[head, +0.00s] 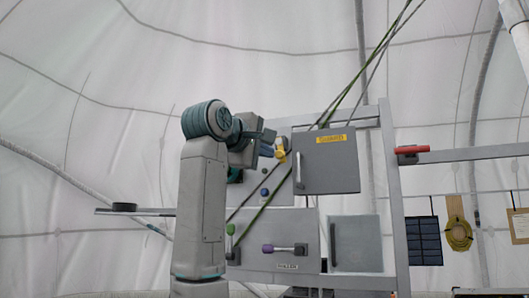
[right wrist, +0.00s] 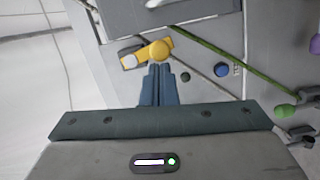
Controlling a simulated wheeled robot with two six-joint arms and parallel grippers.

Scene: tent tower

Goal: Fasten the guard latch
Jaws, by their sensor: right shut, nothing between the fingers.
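A yellow latch-like part with a round knob (right wrist: 160,50) sits on the grey panel in the right wrist view. It also shows in the head view as the yellow knob (head: 281,154), just left of the grey door. My right gripper (right wrist: 158,68) is shut and empty, its blue fingertips at the near edge of the knob. I cannot tell whether they touch it. In the head view the same gripper (head: 268,150) is partly hidden by its own wrist. No label names the yellow part as the guard latch. My left gripper is not in view.
A grey door (head: 325,170) with a yellow label stands right of the knob. Green cords run diagonally across the panel (head: 300,222). Blue knobs (right wrist: 221,70), a green knob (right wrist: 285,111) and a purple handle (head: 268,248) protrude nearby. A red-ended bar (head: 412,149) is at right.

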